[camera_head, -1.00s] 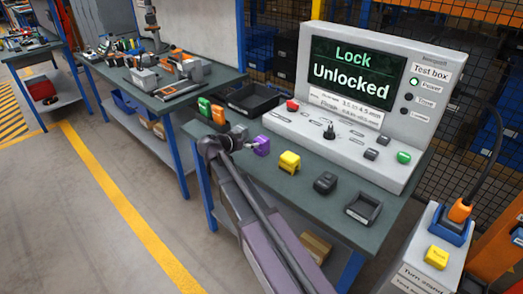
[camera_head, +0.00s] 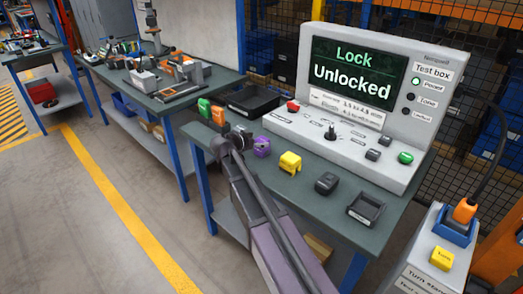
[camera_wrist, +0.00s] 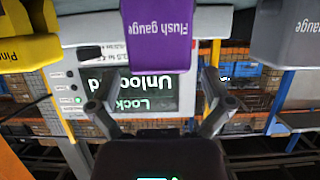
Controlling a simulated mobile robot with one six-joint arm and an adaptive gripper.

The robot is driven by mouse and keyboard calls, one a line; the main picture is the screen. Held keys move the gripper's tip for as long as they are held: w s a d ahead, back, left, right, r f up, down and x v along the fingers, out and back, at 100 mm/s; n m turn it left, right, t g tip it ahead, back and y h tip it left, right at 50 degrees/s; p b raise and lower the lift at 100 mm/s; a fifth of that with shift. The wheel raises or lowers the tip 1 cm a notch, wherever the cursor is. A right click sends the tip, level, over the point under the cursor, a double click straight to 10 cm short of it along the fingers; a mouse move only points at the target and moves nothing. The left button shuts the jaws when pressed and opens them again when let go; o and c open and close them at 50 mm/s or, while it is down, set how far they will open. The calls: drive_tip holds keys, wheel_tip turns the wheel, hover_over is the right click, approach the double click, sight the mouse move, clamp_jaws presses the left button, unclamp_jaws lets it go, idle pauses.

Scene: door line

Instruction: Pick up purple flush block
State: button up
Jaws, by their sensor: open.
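The purple flush block (camera_head: 262,147) stands on the green workbench (camera_head: 325,205), left of a yellow block. In the wrist view the purple block (camera_wrist: 160,40) shows close up and upside down, with "Flush gauge" lettered on it. My gripper (camera_head: 242,136) is just left of the purple block in the head view, partly hidden by my own arm. In the wrist view my gripper (camera_wrist: 152,82) has its two fingers apart, with the purple block beyond the tips, roughly centred between them. Nothing is held.
Orange (camera_head: 204,107) and green (camera_head: 218,114) blocks stand to the left. A yellow block (camera_head: 290,162), a dark block (camera_head: 326,183) and a small tray (camera_head: 366,209) stand to the right. The test box (camera_head: 370,100) rises behind, reading "Unlocked". A black bin (camera_head: 252,100) is behind.

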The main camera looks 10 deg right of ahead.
sight(262, 141)
drive_tip(key=shift+x, duration=1.05)
drive_tip(key=c, duration=1.2)
drive_tip(key=shift+c, duration=0.2)
drive_tip(key=shift+r, duration=0.25)
wheel_tip(262, 141, up, 2)
drive_tip(key=shift+r+p, duration=0.1)
drive_tip(key=shift+p, duration=1.05)
drive_tip(key=shift+s+a+r+p, duration=0.15)
drive_tip(key=shift+s+r+p, duration=0.25)
drive_tip(key=shift+r+p, duration=0.2)
drive_tip(key=s+a, duration=0.3)
drive_tip(key=s, duration=0.4)
drive_tip(key=s+a+r+p, duration=0.1)
drive_tip(key=s+a, duration=0.2)
drive_tip(key=s, duration=0.4)
